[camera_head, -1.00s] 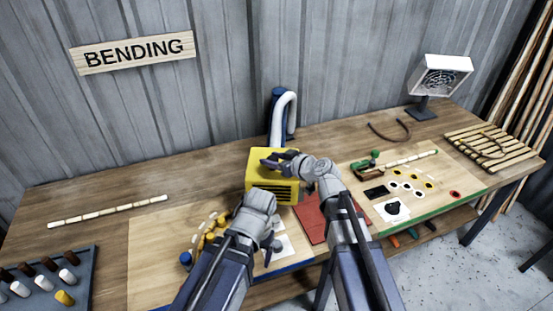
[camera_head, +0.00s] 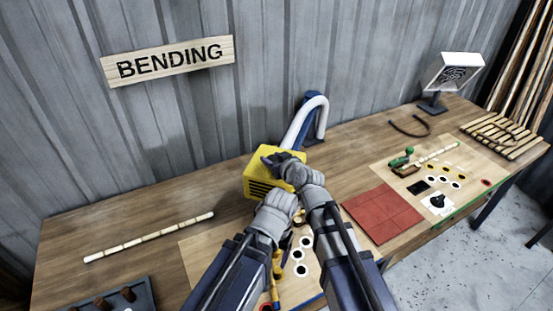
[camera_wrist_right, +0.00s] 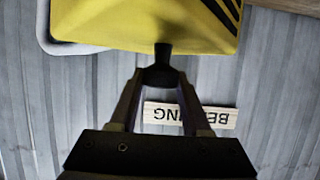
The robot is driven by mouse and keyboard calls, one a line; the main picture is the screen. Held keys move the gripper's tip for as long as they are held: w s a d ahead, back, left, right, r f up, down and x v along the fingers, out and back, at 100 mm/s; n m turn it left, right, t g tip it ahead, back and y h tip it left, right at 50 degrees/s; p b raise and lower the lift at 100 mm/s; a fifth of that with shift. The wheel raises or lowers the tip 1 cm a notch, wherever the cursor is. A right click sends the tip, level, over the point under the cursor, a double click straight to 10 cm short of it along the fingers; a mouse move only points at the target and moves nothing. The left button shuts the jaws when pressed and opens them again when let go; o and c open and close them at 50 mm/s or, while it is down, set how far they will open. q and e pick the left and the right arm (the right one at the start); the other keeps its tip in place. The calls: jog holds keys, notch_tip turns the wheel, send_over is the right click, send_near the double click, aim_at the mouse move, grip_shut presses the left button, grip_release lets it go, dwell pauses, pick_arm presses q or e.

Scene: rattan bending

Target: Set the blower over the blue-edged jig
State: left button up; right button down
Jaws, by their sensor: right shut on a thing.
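The blower is a yellow box (camera_head: 258,187) with dark vent slots, tied to a pale hose. My right gripper (camera_head: 274,160) is shut on its black knob (camera_wrist_right: 163,68), on top of the box.
The hose (camera_head: 301,124) runs to a blue post (camera_head: 318,112) at the wall. A red mat (camera_head: 383,212) lies right of the blower, then a green-edged board (camera_head: 470,190). A segmented cane (camera_head: 150,237) lies left, with clear table around it. A peg tray (camera_head: 110,299) is front left.

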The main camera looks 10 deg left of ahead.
aim_at(281, 183)
pick_arm(q)
jog(key=shift+a, duration=0.3)
pick_arm(e)
jog(key=shift+a+f, duration=0.1)
jog(key=shift+a, duration=0.25)
jog(key=shift+c, duration=1.8)
grip_release()
jog(key=shift+d, duration=0.1)
jog(key=p+v, duration=0.3)
jog(key=v, duration=0.5)
pick_arm(q)
notch_tip(281, 183, up, 3)
pick_arm(e)
jog(key=shift+w, duration=0.1)
pick_arm(q)
jog(key=shift+w, duration=0.1)
jog(key=shift+d, duration=0.1)
